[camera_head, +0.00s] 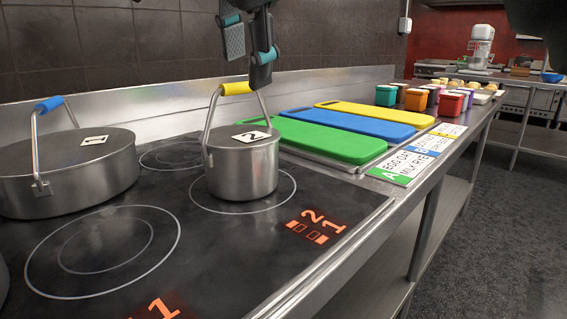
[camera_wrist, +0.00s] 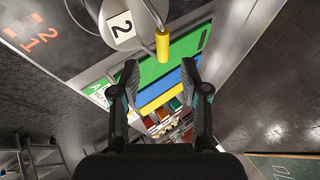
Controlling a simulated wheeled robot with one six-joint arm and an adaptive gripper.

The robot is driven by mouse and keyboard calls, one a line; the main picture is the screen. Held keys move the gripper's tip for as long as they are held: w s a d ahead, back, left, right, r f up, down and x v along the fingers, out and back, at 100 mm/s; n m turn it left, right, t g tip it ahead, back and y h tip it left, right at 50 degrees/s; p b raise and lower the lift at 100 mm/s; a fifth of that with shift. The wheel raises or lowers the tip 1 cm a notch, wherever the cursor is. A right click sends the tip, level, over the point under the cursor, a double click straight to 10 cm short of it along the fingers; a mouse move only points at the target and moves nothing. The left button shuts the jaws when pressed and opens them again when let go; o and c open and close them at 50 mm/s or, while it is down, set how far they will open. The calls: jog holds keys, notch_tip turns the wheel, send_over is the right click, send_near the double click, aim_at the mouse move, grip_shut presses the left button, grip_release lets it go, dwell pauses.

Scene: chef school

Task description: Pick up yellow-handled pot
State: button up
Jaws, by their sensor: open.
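My gripper (camera_head: 250,62) is above the pot, close to the yellow grip in the head view. In the wrist view, the pot lid (camera_wrist: 122,28) shows at the top and the yellow grip (camera_wrist: 162,46) lies beyond the fingertips, above the gap between them. My gripper (camera_wrist: 160,80) is open with nothing between its fingers.
A larger blue-handled pot (camera_head: 65,175) stands at the left of the cooktop (camera_head: 180,260). Green (camera_head: 320,138), blue (camera_head: 350,125) and yellow (camera_head: 385,116) boards lie to the right of the pot. A tiled wall (camera_head: 120,40) is behind. The front ring is empty.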

aim_at(244, 83)
jog(key=shift+a+b+x, duration=0.1)
jog(key=shift+b+x, duration=0.2)
jog(key=shift+x, duration=1.1)
jog(key=shift+a+b+x, duration=0.15)
jog(key=shift+b+x, duration=0.15)
jog(key=shift+x, duration=1.1)
jog(key=shift+r, duration=0.1)
grip_shut()
